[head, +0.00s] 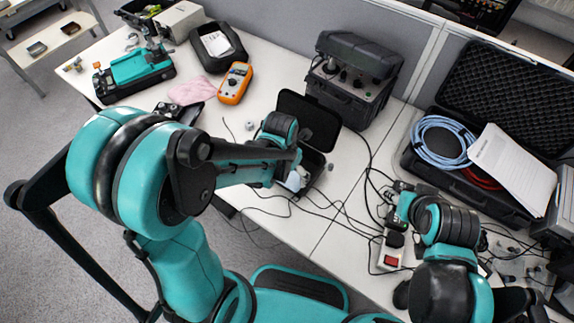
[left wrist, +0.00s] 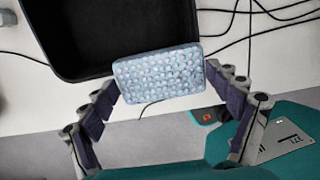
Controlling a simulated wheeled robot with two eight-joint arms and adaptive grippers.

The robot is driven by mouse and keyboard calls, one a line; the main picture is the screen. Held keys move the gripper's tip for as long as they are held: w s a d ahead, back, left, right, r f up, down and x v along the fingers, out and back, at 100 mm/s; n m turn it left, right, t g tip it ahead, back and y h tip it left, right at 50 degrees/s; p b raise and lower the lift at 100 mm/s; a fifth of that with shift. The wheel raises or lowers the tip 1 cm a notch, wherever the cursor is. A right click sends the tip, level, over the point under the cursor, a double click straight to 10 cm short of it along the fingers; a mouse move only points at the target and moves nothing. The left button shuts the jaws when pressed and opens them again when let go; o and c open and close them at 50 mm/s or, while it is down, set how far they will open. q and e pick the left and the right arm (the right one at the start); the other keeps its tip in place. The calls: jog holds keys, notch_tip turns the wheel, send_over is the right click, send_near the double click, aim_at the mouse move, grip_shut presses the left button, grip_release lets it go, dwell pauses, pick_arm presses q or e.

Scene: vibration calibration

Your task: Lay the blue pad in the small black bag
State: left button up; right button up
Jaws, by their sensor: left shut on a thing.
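The blue pad (left wrist: 158,79) is a light blue dimpled rectangle. My left gripper (left wrist: 161,77) is shut on it, one finger at each short side. In the left wrist view the pad overlaps the near edge of an open black container (left wrist: 90,35), which looks empty; I cannot tell the height between them. In the head view this small black bag, more like a case with a raised lid (head: 311,118), stands on the table at my left gripper (head: 293,180). The arm hides part of it. My right gripper (head: 397,205) is at the right by the cables; its fingers are unclear.
A black instrument box (head: 352,80) stands behind the bag. An orange multimeter (head: 235,83), pink cloth (head: 192,90) and black tray (head: 218,45) lie at the left. A large open case (head: 480,190) with blue cable is at the right. Loose cables cross the table.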

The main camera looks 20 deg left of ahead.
pick_arm(q)
jog(key=w+a+f+b, duration=0.1)
jog(key=w+f, duration=0.1)
jog(key=w, duration=0.1)
jog(key=w+a+f+b, duration=0.1)
jog(key=w+f, duration=0.1)
jog(key=w, duration=0.1)
jog(key=w+a+f+b, duration=0.1)
jog(key=w+f, duration=0.1)
jog(key=w, duration=0.1)
jog(key=shift+w+f, duration=0.1)
jog(key=shift+w, duration=0.2)
jog(key=shift+w+f, duration=0.15)
notch_tip(320, 180, down, 4)
jog(key=shift+r+b, duration=0.1)
jog(key=shift+b, duration=1.15)
jog(key=shift+r, duration=0.1)
jog(key=shift+f, duration=0.25)
jog(key=o, duration=0.5)
